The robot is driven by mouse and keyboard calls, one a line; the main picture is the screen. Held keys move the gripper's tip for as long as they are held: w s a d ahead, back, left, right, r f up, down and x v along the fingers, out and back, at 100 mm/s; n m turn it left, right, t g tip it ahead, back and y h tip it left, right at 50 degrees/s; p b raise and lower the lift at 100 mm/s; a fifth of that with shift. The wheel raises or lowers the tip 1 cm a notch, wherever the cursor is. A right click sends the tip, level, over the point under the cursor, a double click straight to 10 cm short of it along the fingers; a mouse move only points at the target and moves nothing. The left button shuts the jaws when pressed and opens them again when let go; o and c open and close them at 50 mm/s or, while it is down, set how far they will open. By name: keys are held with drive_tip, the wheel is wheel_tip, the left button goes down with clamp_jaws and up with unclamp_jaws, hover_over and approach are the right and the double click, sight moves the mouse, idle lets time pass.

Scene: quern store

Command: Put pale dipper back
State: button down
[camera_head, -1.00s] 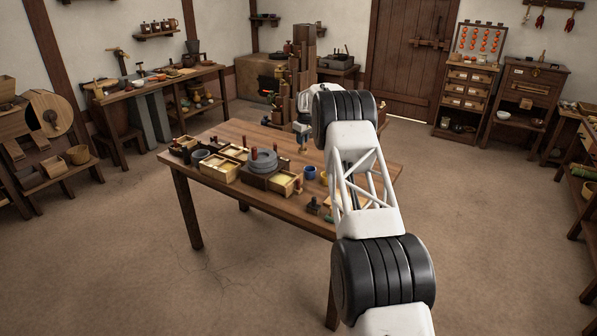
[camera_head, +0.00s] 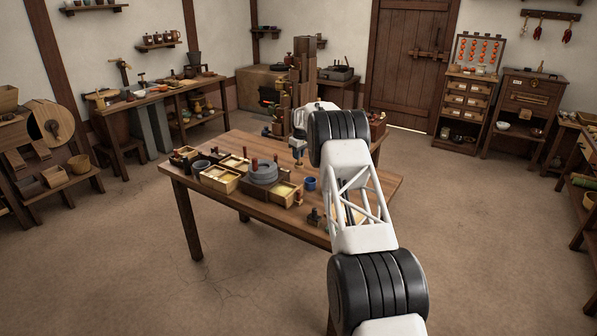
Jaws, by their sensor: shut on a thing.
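My gripper (camera_head: 299,158) points down over the back of the wooden table (camera_head: 232,211), left of my arm's black joint. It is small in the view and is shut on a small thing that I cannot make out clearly. I cannot pick out the pale dipper for certain. A grey round quern (camera_head: 263,172) stands near the table's middle, left of and nearer than my gripper. A blue cup (camera_head: 310,184) stands on the table right of the quern. My arm hides part of the table's right side.
Open pale boxes (camera_head: 219,181) stand left of the quern, and another box (camera_head: 282,195) with yellowish contents stands in front. A dark stand (camera_head: 314,217) is near the front edge. A tall stack of wooden blocks (camera_head: 303,75) rises behind my gripper.

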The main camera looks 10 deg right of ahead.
sight(298, 167)
drive_tip(key=shift+f, duration=1.75)
drive_tip(key=shift+f, duration=1.85)
drive_tip(key=shift+f, duration=0.1)
drive_tip(key=c, duration=1)
unclamp_jaws()
drive_tip(key=shift+c, duration=0.2)
wheel_tip(298, 167, up, 12)
drive_tip(key=s, duration=0.1)
drive_tip(key=shift+s+d, duration=0.15)
drive_tip(key=shift+d, duration=0.3)
